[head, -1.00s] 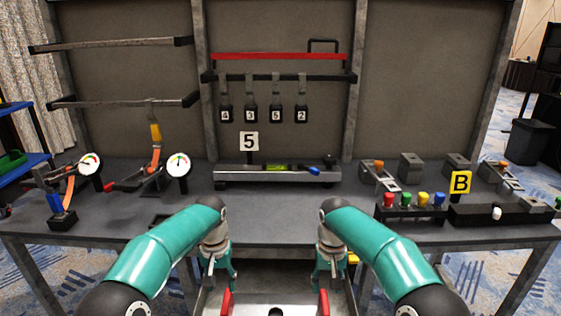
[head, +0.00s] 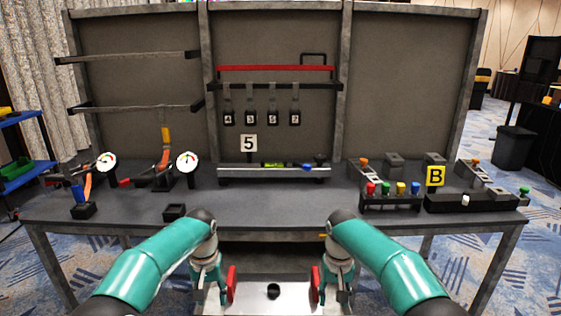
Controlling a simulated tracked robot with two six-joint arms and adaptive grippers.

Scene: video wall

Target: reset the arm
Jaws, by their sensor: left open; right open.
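My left arm comes in from the lower left, teal with a grey wrist, and its gripper (head: 217,287) points down in front of the bench. My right arm comes in from the lower right, and its gripper (head: 330,287) points down in the same way. Both grippers have red finger parts, are open, and hold nothing that I can see. They hang above a light metal surface low in the picture, apart from the workbench (head: 270,211). Their fingertips are small and partly hidden by the wrists.
The bench carries gauges (head: 187,162) and orange-handled tools at left. A level bar (head: 273,173) with a "5" sign (head: 249,143) stands in the middle. Coloured knobs (head: 386,188) and a "B" sign (head: 436,176) stand at right. Numbered tags (head: 270,118) hang behind. The front middle benchtop is clear.

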